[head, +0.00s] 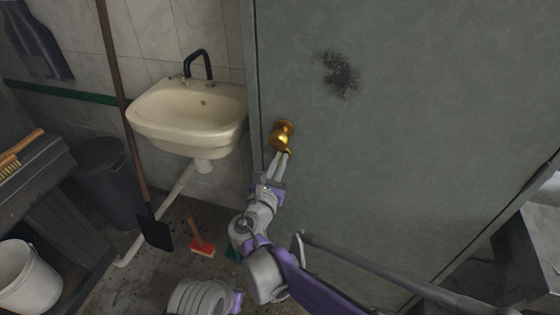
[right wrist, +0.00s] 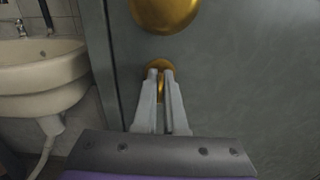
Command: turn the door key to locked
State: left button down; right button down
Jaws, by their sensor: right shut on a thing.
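The grey-green door (head: 400,130) fills the right half of the head view. A round brass knob (head: 283,133) sits near its left edge; it also shows at the top of the right wrist view (right wrist: 163,12). Just below it is a small brass key (head: 288,151), seen in the right wrist view (right wrist: 160,68) mostly behind the fingertips. My right gripper (head: 281,162) reaches up from below, its fingers (right wrist: 160,75) shut on the key. The key's exact angle is hidden by the fingers. My left gripper is not identifiable in view.
A cream sink (head: 190,115) with a dark tap hangs left of the door. A long-handled shovel (head: 155,232) leans beside it. A red brush (head: 201,246) lies on the floor. A dark bin (head: 108,180) and a white bucket (head: 25,278) stand at left.

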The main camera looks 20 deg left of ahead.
jog(key=m, duration=0.3)
jog(key=shift+m+p, duration=0.3)
jog(key=shift+p, duration=0.1)
jog(key=shift+d+f+m+p, duration=0.1)
jog(key=shift+m+p, duration=0.4)
jog(key=shift+m, duration=2.9)
jog(key=shift+d+m+p, duration=0.1)
jog(key=shift+m+p, duration=0.35)
jog(key=shift+m, duration=2.95)
jog(key=c, duration=1)
grip_release()
jog(key=shift+w, duration=0.1)
jog(key=shift+f, duration=0.1)
